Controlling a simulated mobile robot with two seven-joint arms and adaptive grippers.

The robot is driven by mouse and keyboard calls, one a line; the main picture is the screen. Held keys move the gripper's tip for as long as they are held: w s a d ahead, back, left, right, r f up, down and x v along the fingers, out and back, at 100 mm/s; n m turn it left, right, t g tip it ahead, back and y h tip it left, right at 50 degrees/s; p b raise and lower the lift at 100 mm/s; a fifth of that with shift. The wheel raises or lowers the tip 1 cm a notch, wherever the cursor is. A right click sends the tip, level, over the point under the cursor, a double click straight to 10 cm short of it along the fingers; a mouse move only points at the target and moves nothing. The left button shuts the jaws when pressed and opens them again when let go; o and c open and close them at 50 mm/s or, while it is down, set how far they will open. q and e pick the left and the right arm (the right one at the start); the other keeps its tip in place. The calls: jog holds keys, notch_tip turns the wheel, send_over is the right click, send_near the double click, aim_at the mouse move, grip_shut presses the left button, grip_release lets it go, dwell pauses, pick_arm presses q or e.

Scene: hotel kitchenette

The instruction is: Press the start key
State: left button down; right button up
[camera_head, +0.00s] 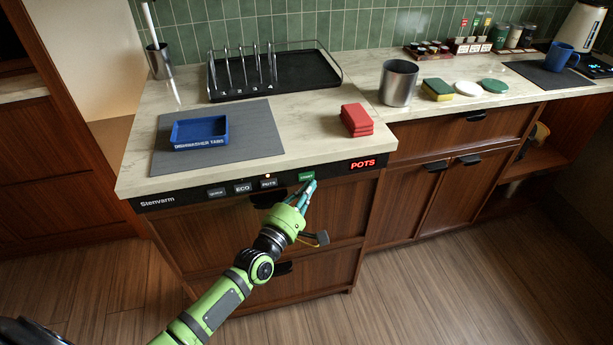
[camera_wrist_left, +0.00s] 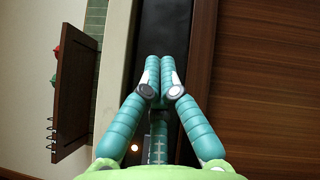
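The green start key (camera_head: 306,176) is on the black control panel (camera_head: 178,200) along the counter's front edge, right of the grey QUICK, ECO and POTS keys (camera_head: 269,183). The key is not visible there. My right gripper is not in view.
On the counter (camera_head: 310,130) are a blue dishwasher tabs tray (camera_head: 200,143) on a grey mat (camera_head: 262,140), red blocks (camera_head: 356,128), a black rack (camera_head: 310,75) and a metal cup (camera_head: 398,85). Drawer handles (camera_head: 468,159) stick out of the fronts. The floor ahead is clear.

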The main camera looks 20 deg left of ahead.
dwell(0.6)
pick_arm(q)
jog(key=shift+w+a, duration=0.25)
jog(key=shift+w, duration=0.15)
jog(key=shift+w+a+b, duration=0.2)
jog(key=shift+w+b, duration=0.05)
jog(key=shift+b, duration=0.25)
jog(key=shift+s+d, duration=0.1)
jog(key=shift+s, duration=0.05)
dwell(0.5)
jog(key=shift+s+d+p, duration=0.35)
jog(key=shift+s+p, duration=0.05)
jog(key=shift+s, duration=0.1)
jog(key=s+d+p, duration=0.1)
jog(key=s, duration=0.1)
jog(key=s+d+p, duration=0.1)
jog(key=s, duration=0.1)
jog(key=shift+d, duration=0.4)
